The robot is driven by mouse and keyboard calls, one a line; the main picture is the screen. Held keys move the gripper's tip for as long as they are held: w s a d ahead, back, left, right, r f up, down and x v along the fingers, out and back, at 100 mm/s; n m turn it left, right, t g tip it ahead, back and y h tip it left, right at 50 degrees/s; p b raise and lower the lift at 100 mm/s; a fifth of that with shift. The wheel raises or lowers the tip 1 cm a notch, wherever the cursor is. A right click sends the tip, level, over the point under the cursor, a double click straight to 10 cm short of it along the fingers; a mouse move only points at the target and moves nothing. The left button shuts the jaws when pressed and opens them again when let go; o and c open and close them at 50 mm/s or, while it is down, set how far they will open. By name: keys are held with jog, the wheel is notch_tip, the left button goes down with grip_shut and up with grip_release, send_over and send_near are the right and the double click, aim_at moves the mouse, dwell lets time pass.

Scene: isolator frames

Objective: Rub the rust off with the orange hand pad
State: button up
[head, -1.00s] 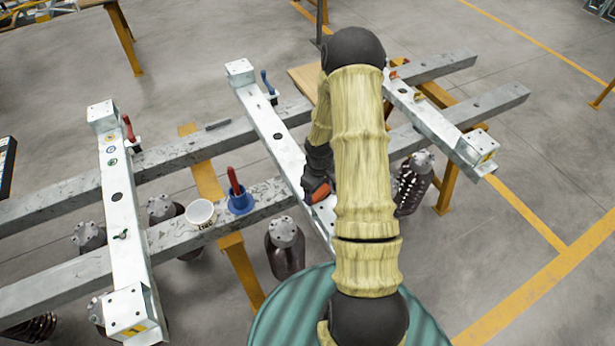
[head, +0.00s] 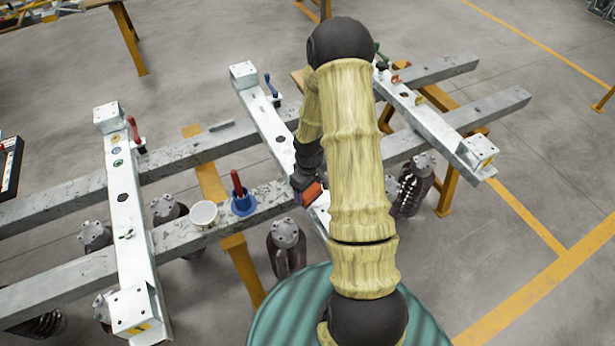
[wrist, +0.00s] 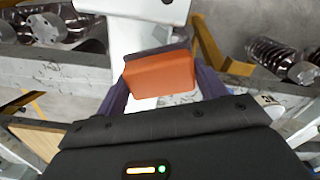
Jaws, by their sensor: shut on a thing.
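The orange hand pad (head: 311,195) is held in my gripper (head: 304,182) at the middle galvanized crossbeam (head: 268,123). In the wrist view the orange block (wrist: 160,76) sits between the two dark fingers, with a dark edge along its far side. The pale beam face (wrist: 146,32) lies below and beyond it. I cannot tell whether the pad touches the beam. No rust shows clearly; my arm and the pad hide part of this beam.
A white tub (head: 205,214) and a blue holder (head: 243,204) with a red-handled tool stand on the near grey rail, left of my gripper. Another crossbeam (head: 124,195) lies left and one (head: 437,120) right. Dark insulator-like units (head: 286,245) stand below the rails.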

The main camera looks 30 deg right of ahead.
jog(key=shift+a+r+p, duration=0.2)
jog(key=shift+r+p, duration=1.1)
jog(key=shift+r, duration=0.65)
jog(key=shift+r, duration=0.1)
